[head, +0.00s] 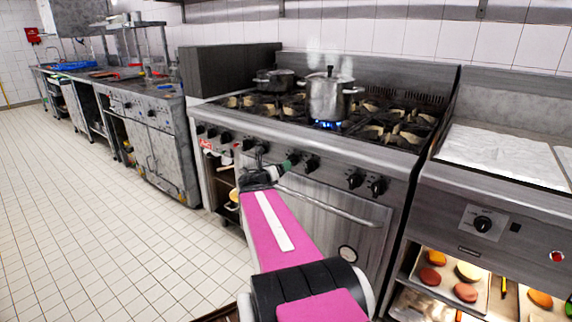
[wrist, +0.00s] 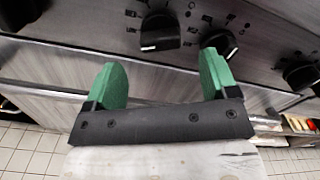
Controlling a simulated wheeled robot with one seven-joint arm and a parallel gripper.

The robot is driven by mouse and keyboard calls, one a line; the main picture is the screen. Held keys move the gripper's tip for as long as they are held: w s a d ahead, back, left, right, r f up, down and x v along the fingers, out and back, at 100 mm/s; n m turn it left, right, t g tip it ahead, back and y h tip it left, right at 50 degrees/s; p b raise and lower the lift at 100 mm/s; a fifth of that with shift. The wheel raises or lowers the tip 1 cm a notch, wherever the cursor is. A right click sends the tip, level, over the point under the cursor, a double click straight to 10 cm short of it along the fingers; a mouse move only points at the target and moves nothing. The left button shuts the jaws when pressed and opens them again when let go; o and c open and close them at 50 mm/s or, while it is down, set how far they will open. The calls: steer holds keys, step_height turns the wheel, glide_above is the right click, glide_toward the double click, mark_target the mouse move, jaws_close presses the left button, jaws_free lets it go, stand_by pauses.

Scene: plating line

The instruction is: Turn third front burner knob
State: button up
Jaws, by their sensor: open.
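The stove's front panel carries a row of black knobs. In the head view, my gripper (head: 289,163) is at the panel, its green fingers beside a middle pair of knobs, with one knob (head: 312,163) just to its right. In the wrist view, my gripper (wrist: 161,66) is open and empty. One black knob (wrist: 160,33) stands beyond the gap between the fingers. Another knob (wrist: 218,40) is right by the right fingertip; I cannot tell whether they touch. Which knob counts as third is unclear, and my arm hides part of the panel.
A steel pot (head: 330,98) stands over a lit blue flame, with a smaller dark pot (head: 273,80) behind left. The oven door handle (head: 325,205) runs below the knobs. A griddle unit (head: 490,225) stands at right. The tiled floor (head: 130,225) at left is clear.

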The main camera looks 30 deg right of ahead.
steer(key=shift+v, duration=1.85)
steer(key=s+a+f+m+g+y, duration=0.2)
steer(key=a+f+m+y, duration=0.25)
steer(key=f+m, duration=0.3)
steer(key=s+a+f+m+g+y, duration=0.2)
steer(key=a+f+m+g+y, duration=0.15)
steer(key=a+f+m, duration=0.45)
steer(key=s+a+f+m+y, duration=0.1)
steer(key=a+f+m+y, duration=0.2)
steer(key=a+m, duration=0.3)
steer(key=s+a+f+m+g+y, duration=0.1)
steer(key=s+a+f+m+y, duration=0.1)
steer(key=a+m+y, duration=0.3)
steer(key=a+m, duration=0.1)
steer(key=a, duration=0.2)
steer(key=shift+s+f+y, duration=0.3)
steer(key=shift+f, duration=0.1)
steer(key=shift+a+g, duration=0.1)
steer(key=shift+g, duration=0.15)
